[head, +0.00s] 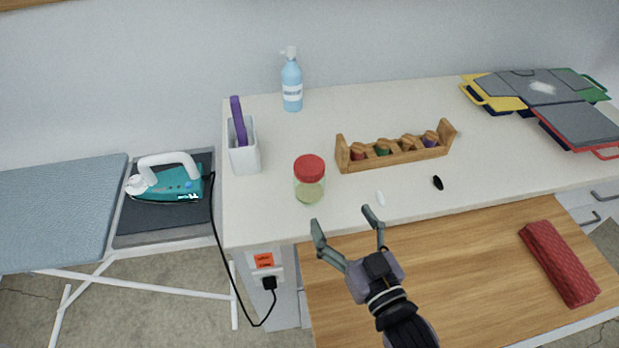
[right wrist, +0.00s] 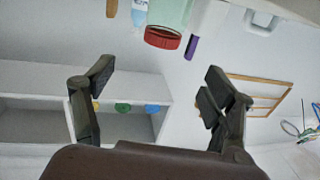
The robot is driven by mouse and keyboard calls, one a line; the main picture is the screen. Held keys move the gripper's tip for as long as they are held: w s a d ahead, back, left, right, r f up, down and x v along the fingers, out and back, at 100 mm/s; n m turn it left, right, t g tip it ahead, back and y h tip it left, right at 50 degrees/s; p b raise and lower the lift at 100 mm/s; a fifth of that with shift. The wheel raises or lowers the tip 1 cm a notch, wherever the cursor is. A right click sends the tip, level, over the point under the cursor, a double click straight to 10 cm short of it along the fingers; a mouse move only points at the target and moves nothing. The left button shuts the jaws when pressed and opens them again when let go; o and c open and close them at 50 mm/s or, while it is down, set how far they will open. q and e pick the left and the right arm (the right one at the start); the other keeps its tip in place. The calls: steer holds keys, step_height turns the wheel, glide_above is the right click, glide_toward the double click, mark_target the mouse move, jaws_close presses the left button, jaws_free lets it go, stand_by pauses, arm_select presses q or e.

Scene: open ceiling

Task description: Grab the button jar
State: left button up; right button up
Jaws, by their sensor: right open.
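The button jar (head: 309,189) is a clear jar with a red lid and pale contents. It stands upright near the front edge of the white counter in the head view. My right gripper (head: 342,217) is open and empty, its fingers apart, just in front of and to the right of the jar, not touching it. In the right wrist view, the jar's red lid (right wrist: 163,38) shows at the top, beyond the open fingers (right wrist: 157,76). My left gripper is not in view.
A wooden thread rack (head: 395,156), a white cup (head: 244,158) with a purple item and a blue spray bottle (head: 292,86) stand around the jar. Small white (head: 380,198) and black (head: 438,183) items lie right of it. A wooden surface (head: 460,265) lies below, with a red case (head: 558,262).

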mark_target(317, 177)
steer(key=x, duration=0.2)
steer(key=p+x, duration=0.1)
steer(key=x, duration=0.3)
steer(key=shift+r, duration=0.25)
steer(key=p+x, duration=0.1)
steer(key=x, duration=0.3)
steer(key=shift+f, duration=0.1)
steer(key=shift+w+a, duration=0.2)
steer(key=shift+w, duration=0.05)
steer(key=p+x, duration=0.1)
steer(key=x, duration=0.3)
steer(key=shift+w+a+p, duration=0.2)
steer(key=shift+a+p, duration=0.1)
steer(key=shift+p, duration=0.1)
steer(key=shift+w+f, duration=0.1)
steer(key=shift+w, duration=0.1)
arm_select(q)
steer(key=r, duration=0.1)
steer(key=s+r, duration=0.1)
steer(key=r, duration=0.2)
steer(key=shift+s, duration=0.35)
arm_select(e)
steer(key=shift+s, duration=0.1)
steer(key=shift+c, duration=0.2)
jaws_close()
